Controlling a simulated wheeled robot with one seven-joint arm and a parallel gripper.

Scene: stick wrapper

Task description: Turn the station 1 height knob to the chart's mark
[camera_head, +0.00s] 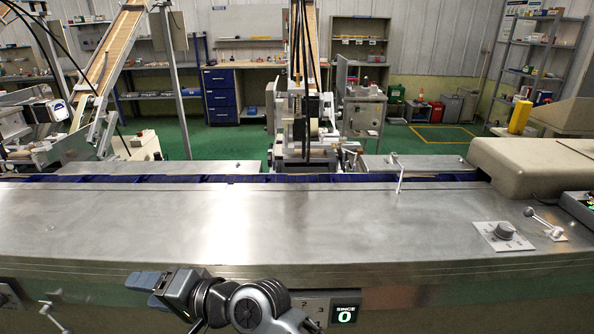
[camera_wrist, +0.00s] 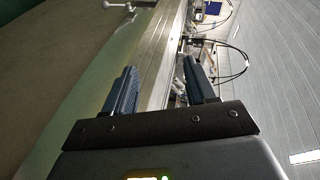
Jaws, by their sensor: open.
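A round grey knob (camera_head: 505,231) stands on a pale marked plate on the right of the steel machine top. Another plate with a dark knob (camera_head: 5,295) is cut off at the far left of the front face. I cannot tell which of them, if either, is the station 1 height knob. No chart with a readable mark shows. My gripper (camera_head: 145,291) is in front of the machine's front face, left of centre, pointing left. In the wrist view my gripper (camera_wrist: 161,62) is open, with nothing between its fingers.
A ball-ended lever (camera_head: 544,224) stands beside the right knob, and another lever (camera_head: 55,317) sticks out at lower left. It may be the lever in the wrist view (camera_wrist: 120,8). The steel top (camera_head: 270,225) is largely clear.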

